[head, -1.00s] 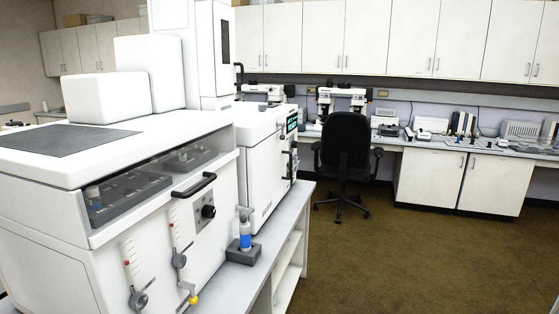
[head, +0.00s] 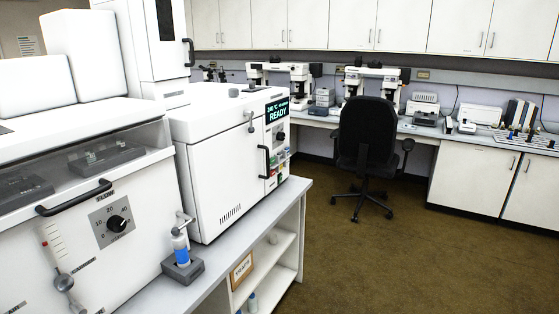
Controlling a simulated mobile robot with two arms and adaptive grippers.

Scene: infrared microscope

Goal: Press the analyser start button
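A white analyser (head: 215,160) stands on the bench at the left of the head view. Its lit dark display (head: 277,109) reads READY, with a smaller line above it. A round dark knob (head: 280,136) sits below the display. Several small coloured buttons (head: 280,163) are on the narrow front panel, seen at a slant. I cannot tell from here which one is the start button. A black handle (head: 264,161) is on the analyser's front. Neither of my grippers is in view.
A larger white instrument (head: 105,215) with a dial and flow tubes stands nearer at left. A blue-labelled vial sits in a grey holder (head: 183,269) on the bench edge. A black office chair (head: 366,150) stands ahead. The brown floor (head: 400,260) at right is clear.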

